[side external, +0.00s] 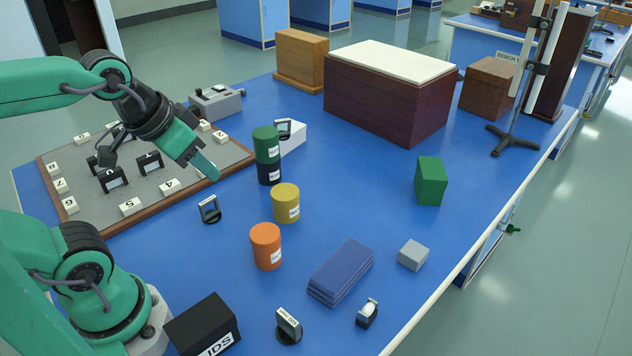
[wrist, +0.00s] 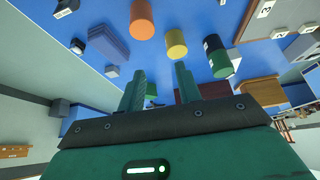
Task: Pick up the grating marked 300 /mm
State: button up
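A small dark-mounted grating (side external: 288,325) stands at the front edge of the bench in the side view. Its white label has print too small to read surely; it may be 300 /mm. Another dark-mounted grating (side external: 209,209) stands near the board, with its label unreadable. A third framed piece (side external: 283,130) is by a white block behind the green can. My gripper (side external: 207,170) is in the air above the board's right edge, apart from these. In the wrist view my gripper (wrist: 160,70) shows two separated green fingers with nothing between them.
Orange (side external: 265,247), yellow (side external: 285,204) and stacked green and black cans (side external: 267,155) stand mid-bench. Blue books (side external: 341,272), a grey block (side external: 413,255), a tape-like holder (side external: 367,313) and a black box (side external: 203,325) are nearby. A numbered board (side external: 185,187) holds several dark mounts.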

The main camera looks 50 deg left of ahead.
jog(key=shift+o, duration=0.5)
jog(key=shift+w+a, duration=0.1)
jog(key=g, duration=0.6)
send_over(208, 199)
jog(key=shift+n, duration=0.4)
notch_tip(208, 199, down, 16)
jog(key=shift+r, duration=0.15)
jog(key=shift+f, duration=1.4)
jog(key=shift+f, duration=0.1)
